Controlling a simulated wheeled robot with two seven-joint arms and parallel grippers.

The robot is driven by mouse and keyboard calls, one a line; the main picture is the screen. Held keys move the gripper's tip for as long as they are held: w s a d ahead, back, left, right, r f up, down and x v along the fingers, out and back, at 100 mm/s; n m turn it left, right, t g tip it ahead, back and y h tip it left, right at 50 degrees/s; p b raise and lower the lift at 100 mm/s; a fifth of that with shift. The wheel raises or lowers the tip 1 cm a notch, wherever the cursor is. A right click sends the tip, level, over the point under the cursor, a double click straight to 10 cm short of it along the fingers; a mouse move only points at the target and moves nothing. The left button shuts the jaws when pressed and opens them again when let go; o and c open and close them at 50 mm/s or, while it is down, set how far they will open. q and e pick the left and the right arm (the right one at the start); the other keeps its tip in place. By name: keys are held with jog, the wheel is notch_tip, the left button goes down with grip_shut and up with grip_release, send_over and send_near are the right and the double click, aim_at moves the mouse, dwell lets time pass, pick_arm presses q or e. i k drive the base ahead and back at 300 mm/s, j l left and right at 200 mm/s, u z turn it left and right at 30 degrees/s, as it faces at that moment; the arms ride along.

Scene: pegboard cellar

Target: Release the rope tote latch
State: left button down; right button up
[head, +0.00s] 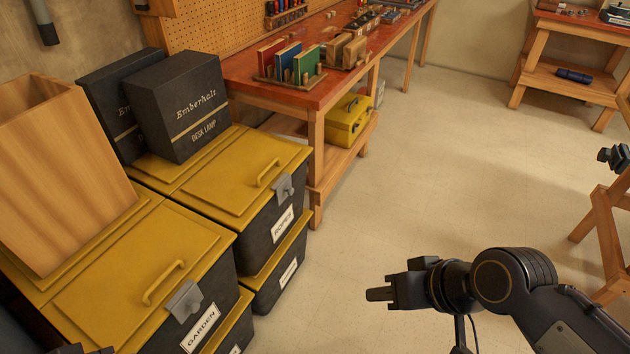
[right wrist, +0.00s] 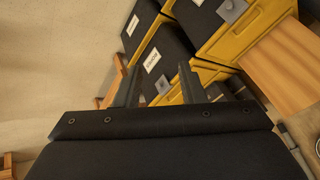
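The rope tote (head: 243,165) is a black bin with a yellow lid and a "ROPE" label, on top of another tote. Its grey latch (head: 284,188) sits at the front lid edge, below the yellow handle; I cannot tell whether it is fastened. My right gripper (head: 379,294) is to the right of and nearer than the tote, apart from it, over open floor. In the right wrist view its fingers (right wrist: 158,88) are spread and empty, with the rope latch (right wrist: 162,86) seen between them, farther off. Small dark parts at the head view's bottom left may be my left gripper; its fingers are not clear.
The garden tote (head: 138,275) stands nearer, beside the rope tote, with a wooden box (head: 62,175) on it. Black desk lamp boxes (head: 180,105) stand behind on the totes. A red-topped workbench (head: 245,75) is behind. The floor (head: 420,190) right of the totes is clear.

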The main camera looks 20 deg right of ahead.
aim_at(282, 186)
jog(key=i+l+z, duration=0.1)
jog(key=z, duration=0.35)
jog(key=i+z, duration=0.3)
jog(key=z, duration=0.15)
jog(key=i+z, duration=0.2)
jog(key=z, duration=0.25)
